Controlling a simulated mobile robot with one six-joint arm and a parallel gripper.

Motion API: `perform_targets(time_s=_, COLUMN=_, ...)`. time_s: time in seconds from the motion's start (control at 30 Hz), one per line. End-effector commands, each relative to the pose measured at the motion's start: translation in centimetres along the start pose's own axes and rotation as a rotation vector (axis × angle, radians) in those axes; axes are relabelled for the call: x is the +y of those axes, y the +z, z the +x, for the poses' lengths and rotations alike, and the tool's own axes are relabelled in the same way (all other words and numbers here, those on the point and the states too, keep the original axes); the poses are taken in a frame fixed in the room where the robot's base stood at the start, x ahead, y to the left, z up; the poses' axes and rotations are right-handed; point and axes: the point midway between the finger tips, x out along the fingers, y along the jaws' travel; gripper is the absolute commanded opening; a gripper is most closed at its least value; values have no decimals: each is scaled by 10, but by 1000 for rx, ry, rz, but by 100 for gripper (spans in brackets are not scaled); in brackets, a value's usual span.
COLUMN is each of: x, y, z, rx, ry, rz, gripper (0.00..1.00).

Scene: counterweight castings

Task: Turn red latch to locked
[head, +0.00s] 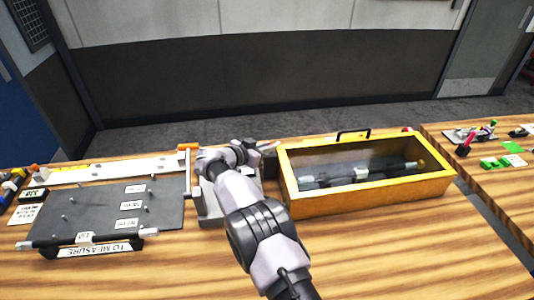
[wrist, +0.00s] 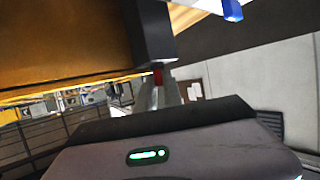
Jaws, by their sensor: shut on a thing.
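A small red piece, which looks like the red latch (wrist: 158,77), shows in the wrist view just below a dark block (wrist: 153,35) beside a yellow-orange wall. My gripper (wrist: 158,90) is shut on it, with its fingers on either side. Most of the latch is hidden, and I cannot tell its angle. In the head view my gripper (head: 268,147) is at the left end of the yellow case (head: 370,198), partly hidden by my arm. The case has a clear top, a black handle (head: 353,132) and a dark bar inside.
A grey board (head: 95,212) with pegs and labels lies at left, with a "TO MEASURE" bar in front. A grey block (head: 210,205) stands behind my arm. A second table (head: 490,185) at right holds small parts. The front of the wooden table (head: 400,260) is clear.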

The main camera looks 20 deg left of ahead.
Motion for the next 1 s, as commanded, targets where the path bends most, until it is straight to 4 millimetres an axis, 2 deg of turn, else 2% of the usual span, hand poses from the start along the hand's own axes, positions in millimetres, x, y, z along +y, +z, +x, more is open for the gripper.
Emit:
perform_targets(time_s=0.57, x=-1, y=0, z=-2, rx=-8, ry=24, rz=12, gripper=0)
perform_targets(time_s=0.6, x=-1, y=0, z=-2, rx=-8, ry=24, rz=12, gripper=15)
perform_targets(time_s=0.63, x=0, y=0, z=-2, rx=-8, ry=24, rz=12, gripper=20)
perform_targets(time_s=0.9, x=0, y=0, z=-2, rx=-7, ry=24, rz=11, gripper=20)
perform_targets(time_s=1.0, x=-1, y=-1, z=-7, rx=-8, ry=23, rz=11, gripper=20)
